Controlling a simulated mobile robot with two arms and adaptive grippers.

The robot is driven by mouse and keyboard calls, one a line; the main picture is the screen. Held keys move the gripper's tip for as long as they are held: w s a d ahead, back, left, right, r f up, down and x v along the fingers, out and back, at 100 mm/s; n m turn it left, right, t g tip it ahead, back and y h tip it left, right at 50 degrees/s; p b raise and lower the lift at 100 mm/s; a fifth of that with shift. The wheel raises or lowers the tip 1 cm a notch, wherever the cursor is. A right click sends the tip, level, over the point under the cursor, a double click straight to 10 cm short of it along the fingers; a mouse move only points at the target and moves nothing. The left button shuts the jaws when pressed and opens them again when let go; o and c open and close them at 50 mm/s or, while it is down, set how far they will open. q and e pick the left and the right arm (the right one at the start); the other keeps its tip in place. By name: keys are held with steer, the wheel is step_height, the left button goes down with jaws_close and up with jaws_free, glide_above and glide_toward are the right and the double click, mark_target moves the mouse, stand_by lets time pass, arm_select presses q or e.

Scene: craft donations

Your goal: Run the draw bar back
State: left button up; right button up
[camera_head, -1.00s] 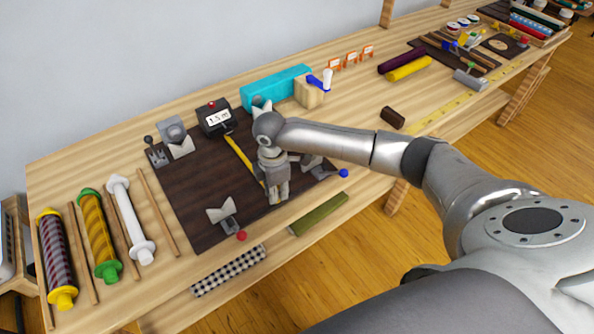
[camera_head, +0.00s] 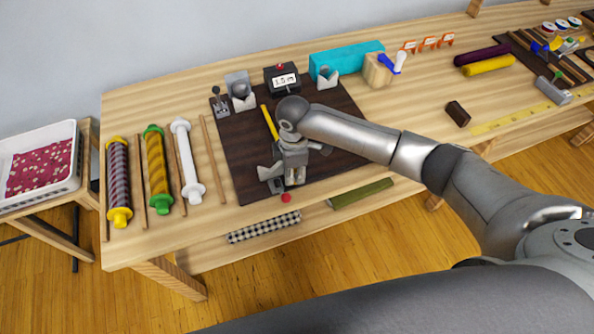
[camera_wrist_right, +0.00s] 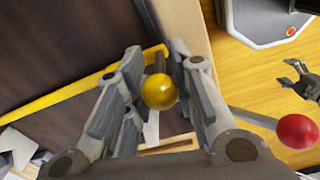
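A round yellow knob (camera_wrist_right: 159,91) on a dark rod shows in the right wrist view; it looks like the draw bar's end. My right gripper (camera_wrist_right: 153,68) is open around the knob, one finger on each side, with small gaps visible. In the head view my right gripper (camera_head: 292,178) points down at the front edge of the dark mat (camera_head: 236,165), beside a grey clamp (camera_head: 268,174) and hiding the yellow knob. A red ball lever (camera_wrist_right: 297,131) stands right of the fingers. My left gripper (camera_wrist_right: 302,80) shows small at the right wrist view's edge, fingers apart.
A black counter box (camera_head: 282,80), a yellow strip (camera_head: 269,121) and grey fixtures (camera_head: 241,92) stand on or beside the mat. Wrapped rollers (camera_head: 157,170) lie left on the bench. A teal block (camera_head: 345,58) is behind. A white tray (camera_head: 40,148) is far left.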

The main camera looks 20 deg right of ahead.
steer(key=shift+o, duration=0.2)
steer(key=shift+a, duration=0.1)
step_height(320, 180, up, 12)
stand_by(0.5)
stand_by(0.4)
